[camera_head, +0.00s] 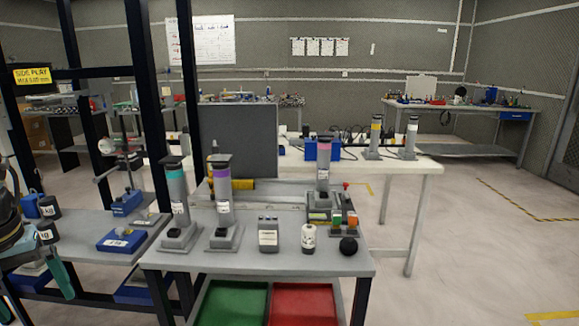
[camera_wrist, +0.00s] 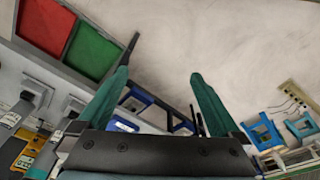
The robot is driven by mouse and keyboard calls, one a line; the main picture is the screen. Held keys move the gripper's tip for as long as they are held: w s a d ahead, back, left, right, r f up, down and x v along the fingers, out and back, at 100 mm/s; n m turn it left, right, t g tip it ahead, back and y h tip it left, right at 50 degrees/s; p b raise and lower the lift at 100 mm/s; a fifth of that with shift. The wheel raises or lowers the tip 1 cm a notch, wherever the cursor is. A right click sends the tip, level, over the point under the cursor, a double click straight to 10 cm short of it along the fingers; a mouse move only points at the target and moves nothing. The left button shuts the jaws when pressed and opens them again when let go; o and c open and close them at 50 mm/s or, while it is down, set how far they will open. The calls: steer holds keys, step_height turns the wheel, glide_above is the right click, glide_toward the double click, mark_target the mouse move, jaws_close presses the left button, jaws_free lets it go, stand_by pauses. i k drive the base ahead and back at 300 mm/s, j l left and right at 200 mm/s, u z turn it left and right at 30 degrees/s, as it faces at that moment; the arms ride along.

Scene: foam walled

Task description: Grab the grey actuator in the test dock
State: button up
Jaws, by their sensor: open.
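A grey actuator (camera_head: 323,165) with a pink-red band and dark cap stands upright in what looks like the test dock (camera_head: 322,208), at the right back of the front table. My gripper shows partly at the left edge of the head view (camera_head: 58,278), well left of the dock and apart from it. I cannot pick out the docked actuator in the wrist view.
Two similar grey actuators, teal-banded (camera_head: 176,195) and purple-banded (camera_head: 222,195), stand left on the front table (camera_head: 270,262). A grey box (camera_head: 268,235), white bottle (camera_head: 308,237) and black ball (camera_head: 348,246) sit near its front. Dark posts (camera_head: 190,90) rise at left. Floor is clear at right.

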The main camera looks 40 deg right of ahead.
mark_target(321, 199)
steer(key=k+l+u, duration=0.1)
steer(key=l, duration=0.35)
steer(key=k+l+u, duration=0.1)
steer(key=l, duration=0.3)
steer(key=k+l+u, duration=0.1)
steer(key=k+l, duration=0.15)
steer(key=l, duration=0.15)
steer(key=k+l+u, duration=0.1)
steer(key=l, duration=0.3)
steer(key=i+l+u, duration=0.1)
steer(key=l, duration=0.25)
steer(key=i, duration=0.05)
